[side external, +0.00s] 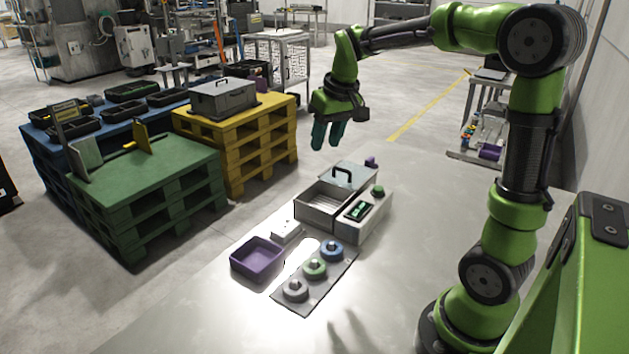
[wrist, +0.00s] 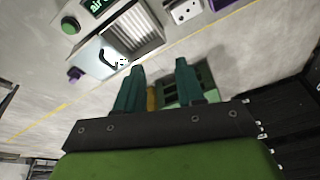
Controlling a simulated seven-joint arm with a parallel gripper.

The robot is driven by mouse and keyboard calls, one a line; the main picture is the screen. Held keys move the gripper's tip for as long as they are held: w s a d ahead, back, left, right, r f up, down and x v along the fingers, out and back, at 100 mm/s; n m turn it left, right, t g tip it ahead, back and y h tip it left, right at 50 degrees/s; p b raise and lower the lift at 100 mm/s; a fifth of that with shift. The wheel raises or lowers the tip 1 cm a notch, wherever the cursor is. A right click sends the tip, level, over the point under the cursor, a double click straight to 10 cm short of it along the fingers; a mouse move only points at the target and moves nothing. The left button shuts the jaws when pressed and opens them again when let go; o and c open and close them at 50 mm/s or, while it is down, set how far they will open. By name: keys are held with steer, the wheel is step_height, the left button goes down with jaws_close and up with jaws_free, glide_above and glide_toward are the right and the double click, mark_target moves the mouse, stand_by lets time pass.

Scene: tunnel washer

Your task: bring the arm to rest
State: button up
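My gripper (side external: 327,132) hangs in the air above and behind the grey washer box, pointing down, with nothing between its fingers. In the wrist view my gripper (wrist: 160,80) has its two teal fingers apart, with floor and pallets seen between them. The washer box (side external: 325,203) stands on the pale work surface, its lid (side external: 348,173) with a black handle tipped back and its inside showing. A small display and a green button (side external: 378,190) are on its right side. My arm is raised and bent, clear of the things below.
Green (side external: 150,200) and yellow (side external: 240,145) pallets stand at the left. The air around my gripper is free.

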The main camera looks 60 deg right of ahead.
steer(key=s+a+t+y, duration=0.2)
steer(key=s+a+t, duration=0.2)
steer(key=s+a, duration=1)
steer(key=shift+a+f+y, duration=0.15)
steer(key=shift+a+y, duration=0.15)
steer(key=shift+a, duration=0.35)
